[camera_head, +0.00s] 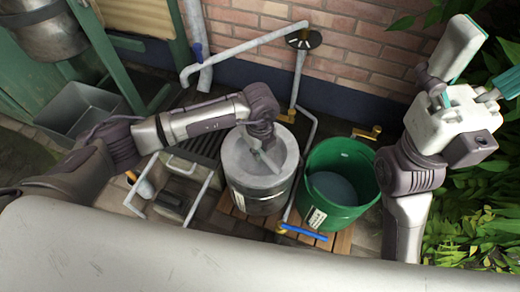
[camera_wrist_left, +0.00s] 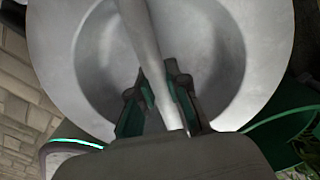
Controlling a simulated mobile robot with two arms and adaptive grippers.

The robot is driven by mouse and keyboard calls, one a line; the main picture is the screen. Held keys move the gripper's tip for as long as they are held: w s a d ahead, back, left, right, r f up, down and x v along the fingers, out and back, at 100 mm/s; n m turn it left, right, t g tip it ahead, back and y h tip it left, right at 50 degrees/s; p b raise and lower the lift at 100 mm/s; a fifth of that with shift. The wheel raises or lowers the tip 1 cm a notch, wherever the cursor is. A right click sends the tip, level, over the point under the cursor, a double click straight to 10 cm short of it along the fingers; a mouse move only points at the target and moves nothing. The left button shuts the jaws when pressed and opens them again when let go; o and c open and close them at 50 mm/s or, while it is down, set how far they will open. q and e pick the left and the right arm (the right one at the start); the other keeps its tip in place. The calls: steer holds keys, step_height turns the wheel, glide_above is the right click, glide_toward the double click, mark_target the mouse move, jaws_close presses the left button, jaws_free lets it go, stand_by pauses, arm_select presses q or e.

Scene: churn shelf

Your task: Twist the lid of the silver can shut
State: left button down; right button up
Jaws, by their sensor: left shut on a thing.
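The silver can (camera_head: 262,203) stands upright on a wooden slatted platform, with a pale label on its front. Its round grey lid (camera_head: 238,163) sits on top and fills much of the left wrist view (camera_wrist_left: 232,60), with a recessed dish and a bar handle (camera_wrist_left: 143,35) across it. My left gripper (camera_head: 264,150) is over the lid from above. In the left wrist view its fingers (camera_wrist_left: 163,108) are closed on the bar handle. The lid's seating on the rim is partly hidden by my arm. My right gripper (camera_head: 482,68) is raised at the upper right, fingers apart and empty.
A green bucket (camera_head: 344,213) stands close to the can's right. A blue-handled tap (camera_head: 303,232) is in front, and pipes (camera_head: 299,80) run behind along the brick wall (camera_head: 350,55). A grey basin (camera_head: 83,118) is at the left; plants (camera_head: 465,205) fill the right.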

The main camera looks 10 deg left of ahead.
arm_select(q)
steer(key=c, duration=1.1)
jaws_free()
steer(key=shift+r, duration=0.1)
step_height(320, 180, up, 12)
